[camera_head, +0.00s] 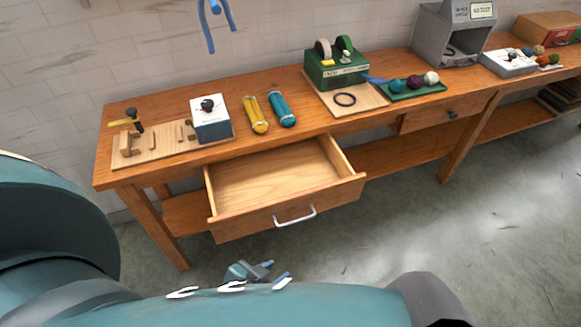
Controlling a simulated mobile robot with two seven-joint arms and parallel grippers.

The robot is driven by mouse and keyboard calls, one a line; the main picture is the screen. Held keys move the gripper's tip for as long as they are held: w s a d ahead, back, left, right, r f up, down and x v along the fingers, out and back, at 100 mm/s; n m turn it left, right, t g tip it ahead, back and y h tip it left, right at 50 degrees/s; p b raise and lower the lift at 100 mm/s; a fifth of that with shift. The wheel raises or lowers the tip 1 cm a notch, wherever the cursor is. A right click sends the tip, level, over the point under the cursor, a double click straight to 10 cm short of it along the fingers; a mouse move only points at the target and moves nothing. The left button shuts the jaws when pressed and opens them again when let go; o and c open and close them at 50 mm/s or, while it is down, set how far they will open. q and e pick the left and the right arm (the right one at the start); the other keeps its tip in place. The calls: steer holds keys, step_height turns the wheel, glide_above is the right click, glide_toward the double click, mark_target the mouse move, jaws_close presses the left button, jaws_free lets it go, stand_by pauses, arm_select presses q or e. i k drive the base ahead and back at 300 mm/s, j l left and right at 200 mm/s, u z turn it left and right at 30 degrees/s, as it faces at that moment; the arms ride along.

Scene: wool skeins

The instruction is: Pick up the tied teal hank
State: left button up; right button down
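The teal hank (281,108) lies on the wooden bench top, behind the open drawer. It is long and narrow, with lighter bands near its ends. A similar yellow hank (255,115) lies just left of it, with a small gap between them. My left gripper (276,273) is low in front of the bench, below the drawer in the picture. Its two fingers are apart with nothing seen between them, and it is well away from the hank. My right gripper is not in view.
The empty drawer (288,215) is pulled out of the bench (168,99). A white box (210,124) and a wooden board with fittings (133,153) stand left of the hanks. A green machine (337,70) stands to the right, near a tray of balls (397,95).

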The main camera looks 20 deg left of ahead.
mark_target(287, 119)
steer(key=u, duration=0.75)
